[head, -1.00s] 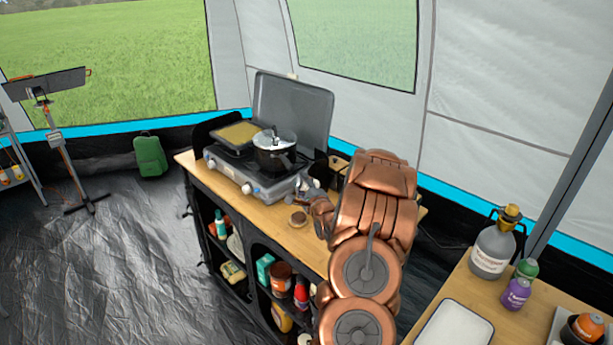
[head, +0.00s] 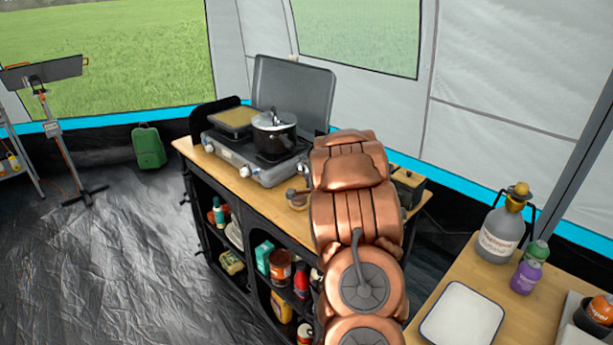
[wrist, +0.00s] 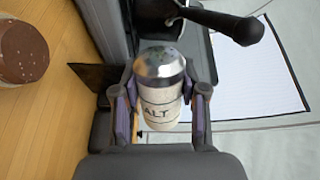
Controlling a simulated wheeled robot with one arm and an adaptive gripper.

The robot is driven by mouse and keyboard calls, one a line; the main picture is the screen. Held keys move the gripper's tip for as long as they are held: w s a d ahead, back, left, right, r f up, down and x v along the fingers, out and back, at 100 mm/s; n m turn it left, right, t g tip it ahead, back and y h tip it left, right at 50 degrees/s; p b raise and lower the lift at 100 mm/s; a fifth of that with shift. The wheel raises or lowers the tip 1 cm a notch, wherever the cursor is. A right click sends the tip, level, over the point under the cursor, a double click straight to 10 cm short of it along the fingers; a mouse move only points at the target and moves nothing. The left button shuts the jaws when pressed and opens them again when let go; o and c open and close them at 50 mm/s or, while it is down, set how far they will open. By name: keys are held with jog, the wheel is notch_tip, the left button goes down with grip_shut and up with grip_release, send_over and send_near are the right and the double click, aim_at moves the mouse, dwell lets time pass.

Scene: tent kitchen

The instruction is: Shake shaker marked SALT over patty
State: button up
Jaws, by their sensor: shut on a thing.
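My gripper (wrist: 160,108) is shut on a white shaker (wrist: 159,95) in the wrist view. The shaker has a silver domed cap with holes, and the letters "ALT" show on its side; the rest of the word is hidden. There my own arm hides most of the gripper and the shaker.
A dark handle (wrist: 225,22) shows close beyond the shaker. A second table with a white tray (head: 462,314) and bottles is at right.

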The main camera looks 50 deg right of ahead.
jog(key=shift+a+f+n+b, duration=0.15)
jog(key=shift+n+b, duration=0.65)
jog(key=shift+b, duration=0.7)
jog(key=shift+d+f+n+b, duration=0.15)
jog(key=shift+n+b, duration=0.65)
jog(key=shift+b, duration=0.7)
jog(key=n+b, duration=0.1)
jog(key=b, duration=0.2)
jog(key=n+b, duration=0.1)
jog(key=b, duration=0.2)
jog(key=shift+a+f+n, duration=0.1)
jog(key=shift+f+n, duration=0.15)
jog(key=shift+n, duration=0.05)
jog(key=shift+r+n+b, duration=0.2)
jog(key=shift+n+b, duration=0.4)
jog(key=shift+b, duration=0.4)
jog(key=shift+w, duration=0.1)
jog(key=shift+r, duration=0.2)
notch_tip(320, 180, up, 4)
jog(key=p, duration=0.5)
jog(key=shift+r, duration=0.2)
jog(key=shift+f, duration=0.15)
